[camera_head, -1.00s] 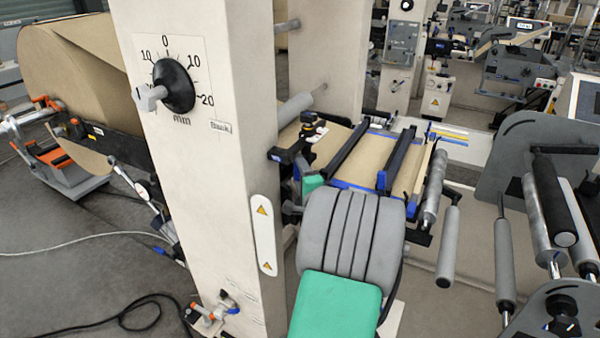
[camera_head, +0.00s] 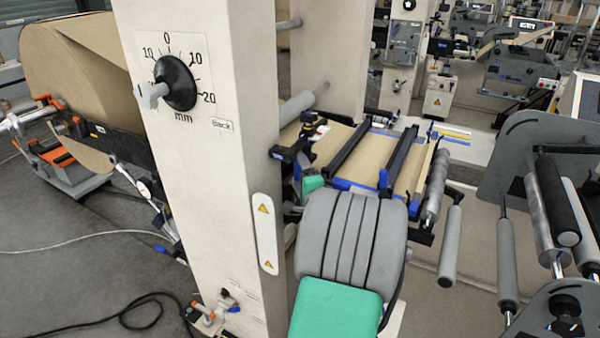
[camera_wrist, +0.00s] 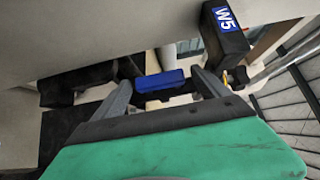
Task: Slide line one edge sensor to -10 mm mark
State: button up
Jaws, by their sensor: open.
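My gripper (camera_wrist: 165,90) is open in the wrist view, with its two grey fingers on either side of a small blue block (camera_wrist: 160,80). The block sits on a dark bar; whether a finger touches it cannot be told. A black box marked W5 (camera_wrist: 226,32) is just above the right finger. In the head view, a black bracket assembly with a small yellow part (camera_head: 308,128), possibly the edge sensor, sits beside the pale column (camera_head: 215,190). My arm hides much of the area below it. No millimetre scale at the sensor is readable.
A dial marked in mm (camera_head: 175,82) is on the column's face. A brown web table with black bars and blue ends (camera_head: 375,160) lies behind my arm. Grey rollers (camera_head: 507,258) stand at the right, and a large kraft roll (camera_head: 75,65) at the left.

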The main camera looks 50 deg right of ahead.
jog(key=b+v, duration=0.2)
jog(key=v, duration=0.6)
jog(key=shift+d, duration=0.1)
